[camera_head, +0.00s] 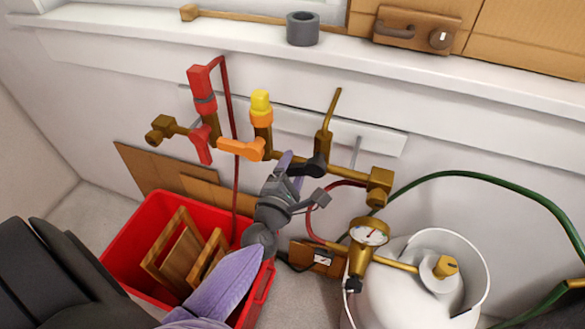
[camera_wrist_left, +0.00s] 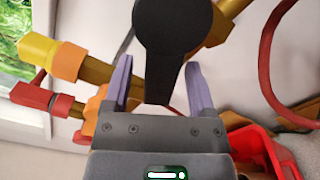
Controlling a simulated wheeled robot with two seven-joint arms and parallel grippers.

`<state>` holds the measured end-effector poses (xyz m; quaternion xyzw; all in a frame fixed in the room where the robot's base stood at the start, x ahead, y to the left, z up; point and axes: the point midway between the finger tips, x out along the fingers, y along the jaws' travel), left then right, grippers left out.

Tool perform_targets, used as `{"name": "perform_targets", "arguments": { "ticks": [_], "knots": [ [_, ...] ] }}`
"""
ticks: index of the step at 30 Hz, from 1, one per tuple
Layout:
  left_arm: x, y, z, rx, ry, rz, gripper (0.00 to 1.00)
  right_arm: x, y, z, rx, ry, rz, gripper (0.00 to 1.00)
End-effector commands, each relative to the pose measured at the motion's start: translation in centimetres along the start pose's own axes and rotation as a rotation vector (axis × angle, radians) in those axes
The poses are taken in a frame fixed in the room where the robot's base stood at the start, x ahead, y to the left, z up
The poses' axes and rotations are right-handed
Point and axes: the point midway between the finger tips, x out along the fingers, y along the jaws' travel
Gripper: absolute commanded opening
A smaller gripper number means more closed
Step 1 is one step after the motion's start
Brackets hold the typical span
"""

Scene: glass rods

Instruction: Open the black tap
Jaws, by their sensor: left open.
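The black tap (camera_head: 315,167) is on the brass pipe manifold (camera_head: 340,172), below a bent brass outlet. In the left wrist view the black tap (camera_wrist_left: 172,40) has a round hub at the top and a lever pointing down toward my palm. My left gripper (camera_head: 293,164) is at the tap, its lavender fingers apart. In the left wrist view the fingers (camera_wrist_left: 158,68) stand either side of the black lever, with gaps visible on both sides. My right gripper is not in view.
The orange tap (camera_head: 240,149) and red tap (camera_head: 201,143) sit left along the manifold. A red crate (camera_head: 122,240) with wooden pieces stands below. A white gas cylinder (camera_head: 405,290) with gauge (camera_head: 369,233) and green hose (camera_head: 470,176) is at right.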

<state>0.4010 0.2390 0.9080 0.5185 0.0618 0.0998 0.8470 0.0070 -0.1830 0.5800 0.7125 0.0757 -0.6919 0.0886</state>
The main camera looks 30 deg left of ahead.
Motion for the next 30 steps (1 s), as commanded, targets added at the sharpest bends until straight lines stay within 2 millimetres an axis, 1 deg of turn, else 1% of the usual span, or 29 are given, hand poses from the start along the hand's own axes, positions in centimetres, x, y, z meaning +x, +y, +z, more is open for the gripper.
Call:
{"name": "perform_targets", "arguments": {
  "ticks": [2,5,8,12,15,18,21,30],
  "knots": [
    [0.0,0.0,0.0,0.000,0.000,0.000,0.72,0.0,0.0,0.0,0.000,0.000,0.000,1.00],
    [-0.7,0.0,0.0,0.001,0.000,0.000,0.72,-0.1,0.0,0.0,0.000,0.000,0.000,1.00],
    [-2.7,0.0,0.0,0.003,0.000,-0.002,0.72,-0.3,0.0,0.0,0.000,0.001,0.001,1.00],
    [-6.2,-0.1,-0.1,0.003,0.001,-0.004,0.72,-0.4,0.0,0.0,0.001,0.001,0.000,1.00],
    [-8.3,-0.1,0.0,0.001,0.000,-0.004,0.72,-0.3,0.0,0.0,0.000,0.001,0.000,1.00],
    [-9.5,-0.1,0.0,0.002,0.000,-0.002,0.72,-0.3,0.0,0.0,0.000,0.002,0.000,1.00],
    [-10.0,0.0,0.0,0.000,0.000,0.000,0.72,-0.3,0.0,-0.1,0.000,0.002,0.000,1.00],
    [-9.9,0.0,0.0,0.000,0.000,0.000,0.72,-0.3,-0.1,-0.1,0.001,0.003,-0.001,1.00]
  ]
}}
